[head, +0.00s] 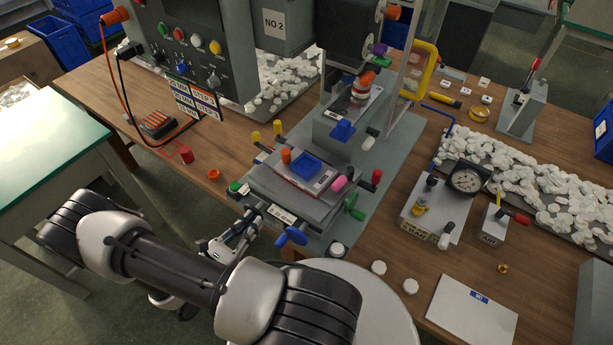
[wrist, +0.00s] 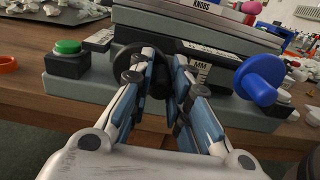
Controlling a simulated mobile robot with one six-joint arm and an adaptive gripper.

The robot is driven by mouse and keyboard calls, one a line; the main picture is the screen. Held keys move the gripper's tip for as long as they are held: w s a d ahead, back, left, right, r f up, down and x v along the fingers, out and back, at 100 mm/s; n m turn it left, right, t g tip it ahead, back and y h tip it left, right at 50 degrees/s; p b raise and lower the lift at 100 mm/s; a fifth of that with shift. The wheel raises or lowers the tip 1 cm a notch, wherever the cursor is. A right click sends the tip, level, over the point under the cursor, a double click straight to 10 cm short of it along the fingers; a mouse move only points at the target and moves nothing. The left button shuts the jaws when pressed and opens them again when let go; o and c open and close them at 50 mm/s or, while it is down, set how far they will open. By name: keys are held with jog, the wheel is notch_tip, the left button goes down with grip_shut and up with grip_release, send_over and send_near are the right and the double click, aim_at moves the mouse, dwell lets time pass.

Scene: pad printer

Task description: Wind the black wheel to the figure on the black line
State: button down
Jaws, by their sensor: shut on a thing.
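The black wheel (wrist: 126,58) is on the front of the grey machine base in the wrist view, partly hidden by my fingers. My gripper (wrist: 166,62) is shut on the wheel, with blue-padded fingers on either side of it. In the head view my gripper (head: 246,220) reaches the front left of the base, where the wheel is mostly hidden. A white scale plate marked MM (wrist: 202,72) is just right of the fingers; its figures and any black line are too small or hidden to read. It also shows in the head view (head: 281,215).
A green button (wrist: 68,48) on a dark box is left of the wheel. A blue wheel (wrist: 259,80) stands out to the right, with a green handwheel (head: 354,207) beyond. An orange ring (head: 213,174) lies on the bench. A white round top (head: 365,300) is below.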

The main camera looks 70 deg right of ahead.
jog(key=shift+w+d+r, duration=0.1)
jog(key=shift+w+r, duration=0.3)
jog(key=shift+w, duration=0.25)
jog(key=shift+w+d, duration=0.2)
jog(key=shift+w, duration=0.6)
jog(key=shift+w+d+f+b, duration=0.15)
jog(key=shift+w+f+b, duration=0.3)
jog(key=shift+f+b, duration=0.35)
jog(key=c, duration=1.5)
grip_release()
jog(key=shift+r, duration=0.35)
